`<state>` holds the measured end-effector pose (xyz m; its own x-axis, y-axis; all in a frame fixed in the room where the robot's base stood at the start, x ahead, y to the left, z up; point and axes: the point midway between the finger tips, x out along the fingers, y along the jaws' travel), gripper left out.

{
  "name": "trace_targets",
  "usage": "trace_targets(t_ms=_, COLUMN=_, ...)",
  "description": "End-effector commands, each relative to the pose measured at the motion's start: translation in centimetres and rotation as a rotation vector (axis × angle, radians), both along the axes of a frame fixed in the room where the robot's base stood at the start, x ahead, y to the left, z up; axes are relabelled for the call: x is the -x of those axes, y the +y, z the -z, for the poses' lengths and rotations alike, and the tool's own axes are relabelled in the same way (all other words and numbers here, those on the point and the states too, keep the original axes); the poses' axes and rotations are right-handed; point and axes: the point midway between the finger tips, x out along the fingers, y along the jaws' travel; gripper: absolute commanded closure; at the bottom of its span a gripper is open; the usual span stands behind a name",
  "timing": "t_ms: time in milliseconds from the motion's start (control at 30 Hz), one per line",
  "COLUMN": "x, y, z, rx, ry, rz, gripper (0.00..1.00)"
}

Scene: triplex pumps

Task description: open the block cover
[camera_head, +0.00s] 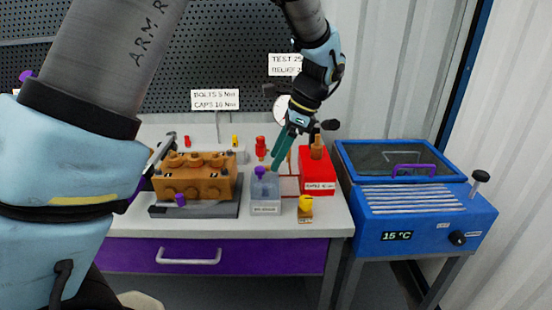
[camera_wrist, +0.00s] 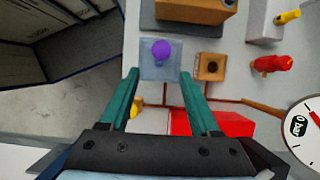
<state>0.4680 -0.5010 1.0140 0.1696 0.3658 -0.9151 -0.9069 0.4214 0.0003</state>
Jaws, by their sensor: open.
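The small grey-blue box (camera_head: 265,208) has a lid-like top with a purple knob (camera_head: 260,172) standing on it. The box (camera_wrist: 150,70) and knob (camera_wrist: 161,50) also show in the wrist view. My gripper (camera_head: 275,166) is open, with two green fingers pointing down above the box. In the wrist view, the knob appears just beyond and between the open fingertips (camera_wrist: 160,73); I cannot tell whether they touch it. A brass-coloured pump block (camera_head: 195,178) sits on a dark base to the left. I cannot tell for certain which part is the block cover.
A red box (camera_head: 317,182) stands right of my gripper. A small brown block with a yellow knob (camera_head: 305,210) is at the table's front edge. A blue machine (camera_head: 425,212) with a closed dark-windowed lid and purple handle (camera_head: 413,169) stands at the right. A pegboard backs the table.

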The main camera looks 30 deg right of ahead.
Motion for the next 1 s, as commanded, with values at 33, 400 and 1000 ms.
trace_targets(t_ms=33, x=0.1, y=-0.4, z=-0.6, rx=0.004, ry=-0.002, rz=0.002, gripper=0.37)
trace_targets(t_ms=400, x=1.3, y=-2.9, z=-6.9, rx=0.003, ry=-0.001, rz=0.002, gripper=0.37)
trace_targets(t_ms=1000, x=1.7, y=-3.5, z=-8.8, rx=0.0, ry=0.0, rz=0.001, gripper=0.37)
